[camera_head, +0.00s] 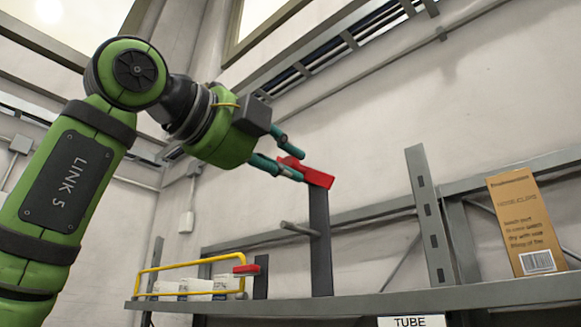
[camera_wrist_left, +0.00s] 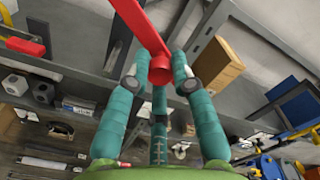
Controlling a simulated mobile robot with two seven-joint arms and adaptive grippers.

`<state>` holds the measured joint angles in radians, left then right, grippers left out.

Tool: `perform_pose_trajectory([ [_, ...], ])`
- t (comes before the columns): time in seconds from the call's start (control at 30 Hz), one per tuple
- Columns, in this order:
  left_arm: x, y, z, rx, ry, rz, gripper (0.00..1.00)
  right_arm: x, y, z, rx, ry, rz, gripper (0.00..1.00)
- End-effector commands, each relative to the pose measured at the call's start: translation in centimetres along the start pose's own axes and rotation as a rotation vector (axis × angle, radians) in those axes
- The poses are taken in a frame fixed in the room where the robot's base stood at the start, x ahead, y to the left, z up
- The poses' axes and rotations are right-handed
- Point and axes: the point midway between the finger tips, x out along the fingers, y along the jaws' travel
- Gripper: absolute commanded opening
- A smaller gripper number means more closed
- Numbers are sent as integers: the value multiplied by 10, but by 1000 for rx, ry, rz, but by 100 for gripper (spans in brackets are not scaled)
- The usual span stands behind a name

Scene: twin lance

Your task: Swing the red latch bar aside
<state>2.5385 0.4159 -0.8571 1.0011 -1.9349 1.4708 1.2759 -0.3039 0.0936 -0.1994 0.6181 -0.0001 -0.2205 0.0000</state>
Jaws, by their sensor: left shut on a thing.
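The red latch bar (camera_head: 319,178) sits at the top of a dark grey upright post (camera_head: 320,240) on the shelf. In the left wrist view the bar (camera_wrist_left: 139,25) runs from the upper left down to a round red end (camera_wrist_left: 160,70) between the fingers. My left gripper (camera_head: 296,162) has its teal fingers shut on this red end. In the left wrist view the fingertips (camera_wrist_left: 160,76) press against it from both sides. The fingers hide part of the red end in the head view. My right gripper is in neither view.
A grey shelf (camera_head: 400,301) runs below, with a cardboard box (camera_head: 527,222) at the right. A grey peg (camera_head: 300,229) sticks out beside the post. A yellow rail (camera_head: 190,255) with a smaller red block (camera_head: 247,269) stands in front of white packages (camera_head: 200,287).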

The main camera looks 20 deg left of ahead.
Motion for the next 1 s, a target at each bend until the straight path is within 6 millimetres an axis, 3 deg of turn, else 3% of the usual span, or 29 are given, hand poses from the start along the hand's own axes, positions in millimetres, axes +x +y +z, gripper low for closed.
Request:
perform_pose_trajectory([
  [0.47, 0, -25, 8, -442, -1, 1, 0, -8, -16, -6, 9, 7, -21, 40],
  [1.0, 1, -37, 15, -735, 2, 8, 0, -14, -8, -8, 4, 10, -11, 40],
])
